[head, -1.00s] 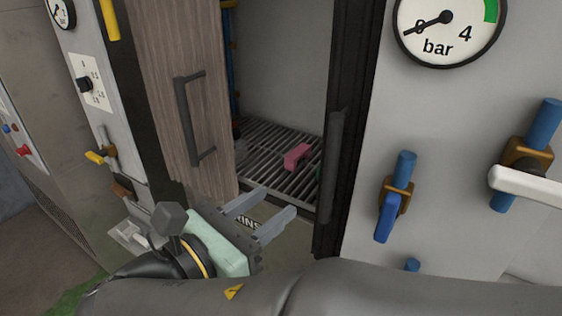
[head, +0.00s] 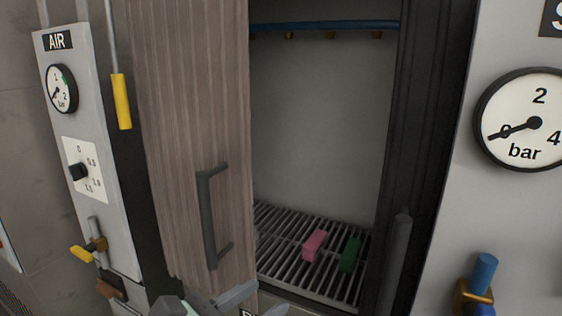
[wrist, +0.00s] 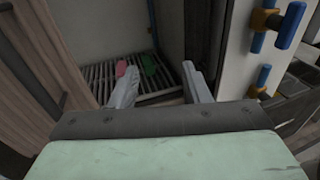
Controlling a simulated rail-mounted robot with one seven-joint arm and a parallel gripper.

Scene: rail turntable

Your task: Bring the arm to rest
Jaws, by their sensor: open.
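The rest of my arm is almost wholly out of the head view.
A pink block (head: 314,245) and a green block (head: 350,254) lie on the rack. The wood-faced door (head: 195,130) with a dark handle (head: 208,222) stands left of the opening. A blue-handled valve (head: 483,275) is at the right.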

